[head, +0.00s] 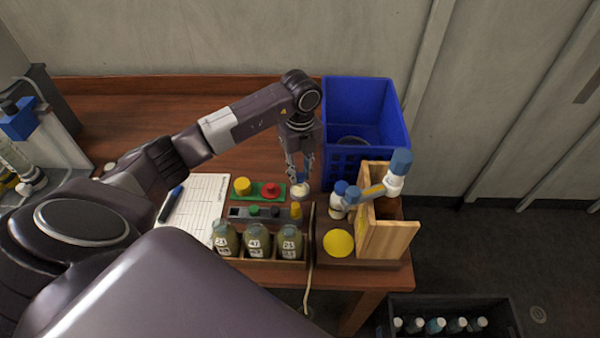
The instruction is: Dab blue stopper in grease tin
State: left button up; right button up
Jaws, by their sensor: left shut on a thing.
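My left gripper (301,178) reaches down from above at the middle of the table, its fingers closed on a small blue stopper (302,177). The stopper is mostly hidden between the fingers. Directly below is the small round grease tin (299,191) with pale cream contents. The stopper is at or just above the tin's mouth; I cannot tell whether it touches the grease. My right gripper is not in view.
Left of the tin are a green tray (257,197) with yellow and red pieces, and a grey stopper rack (252,212). In front stand three labelled jars (257,242). A blue bin (365,115), wooden stand (390,238) and yellow disc (338,243) are on the right.

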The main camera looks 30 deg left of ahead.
pick_arm(q)
jog(key=shift+r+p, duration=1.55)
jog(key=shift+r, duration=0.8)
